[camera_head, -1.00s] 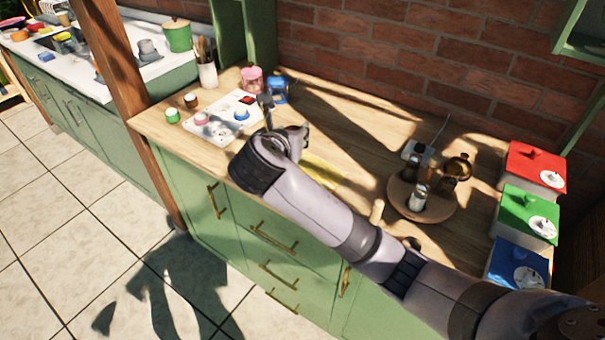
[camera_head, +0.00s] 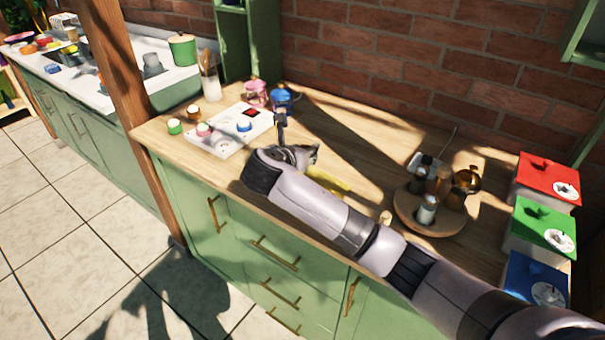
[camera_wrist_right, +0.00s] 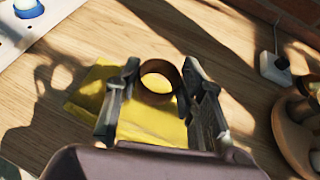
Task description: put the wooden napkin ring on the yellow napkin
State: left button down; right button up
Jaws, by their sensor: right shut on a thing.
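The wooden napkin ring (camera_wrist_right: 160,80) is a brown band between the fingers of my right gripper (camera_wrist_right: 162,78) in the right wrist view. The gripper is shut on it. The yellow napkin (camera_wrist_right: 150,122) lies on the wooden counter below the ring. I cannot tell whether the ring touches it. In the head view, my right arm covers part of the napkin (camera_head: 330,180), and my right gripper (camera_head: 296,152) is beside it, with the ring hidden. My left gripper is not in view.
A white board with coloured cups (camera_head: 230,132) lies to the left of the gripper. A round wooden stand (camera_head: 430,220) with bottles is to the right. Red, green and blue-lidded boxes stand at the right end, with the red lid (camera_head: 545,180) farthest back. The counter behind the napkin is clear.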

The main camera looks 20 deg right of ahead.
jog(key=shift+f, duration=3.6)
jog(key=shift+s+f, duration=0.1)
jog(key=shift+f, duration=0.5)
jog(key=o, duration=0.7)
jog(key=shift+f, duration=0.2)
jog(key=shift+o, duration=0.2)
jog(key=shift+r, duration=0.1)
jog(key=shift+r, duration=0.25)
jog(key=v, duration=1.2)
jog(key=shift+r, duration=0.5)
